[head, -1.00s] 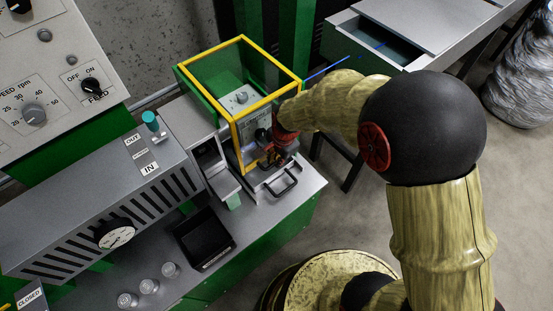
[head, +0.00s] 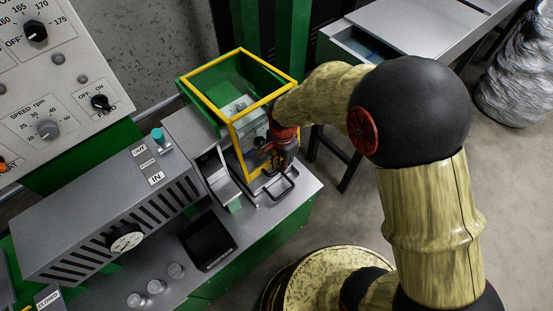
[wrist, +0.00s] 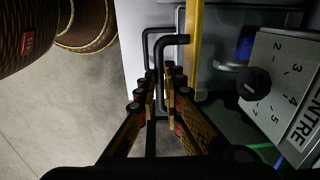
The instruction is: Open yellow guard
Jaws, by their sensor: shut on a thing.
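The yellow guard (head: 233,123) is a yellow-edged frame with see-through panels around a small machine on the bench. In the wrist view its yellow edge (wrist: 195,45) runs upright beside my fingers. A black bent handle (wrist: 176,40) stands next to that edge. My gripper (wrist: 160,78) is shut on this handle, with the fingertips at its lower part. In the head view my gripper (head: 272,163) is at the guard's front right side, and my wrist partly hides that side.
A grey chute (head: 220,177) and a black tray (head: 207,240) are to the left. A dial marked CENTRE (wrist: 258,82) is right of the yellow edge. Bare floor lies to the right.

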